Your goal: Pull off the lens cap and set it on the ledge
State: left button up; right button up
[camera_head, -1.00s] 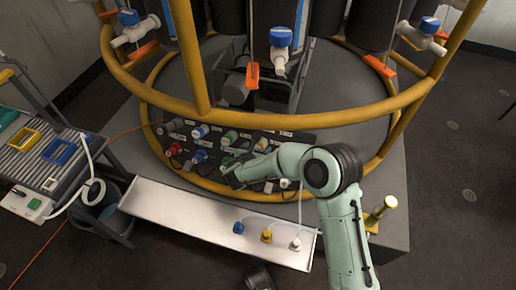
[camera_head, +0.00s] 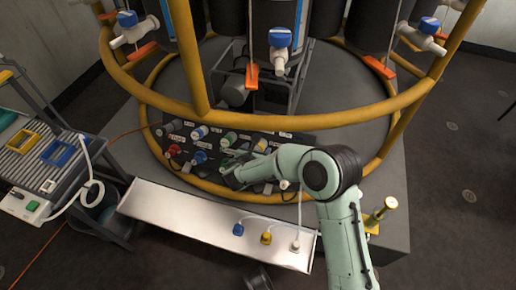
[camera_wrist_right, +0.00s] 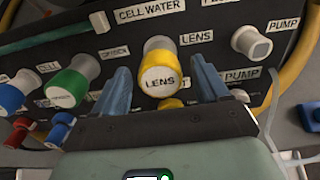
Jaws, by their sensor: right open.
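The lens cap (camera_wrist_right: 159,79) is a yellow knurled cap with a white face reading LENS, sitting on the dark panel below a LENS label. My right gripper (camera_wrist_right: 160,66) is open, with one blue finger on each side of the cap. Gaps show between cap and fingers. The ledge is probably the long pale shelf (camera_head: 170,208) in front of the panel. My left gripper is not recognisable in the head view.
Blue (camera_head: 238,229), yellow (camera_head: 266,237) and white (camera_head: 295,245) tethered pieces lie at the shelf's right end; its left part is bare. Beside the cap are a green cap (camera_wrist_right: 66,88) and a grey PUMP fitting (camera_wrist_right: 251,43). A yellow rail (camera_head: 290,121) crosses above the panel.

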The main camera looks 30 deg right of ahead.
dwell(0.4)
jog(key=shift+c, duration=0.3)
grip_shut()
jog(key=p+v, duration=0.2)
jog(key=v, duration=0.4)
dwell(0.9)
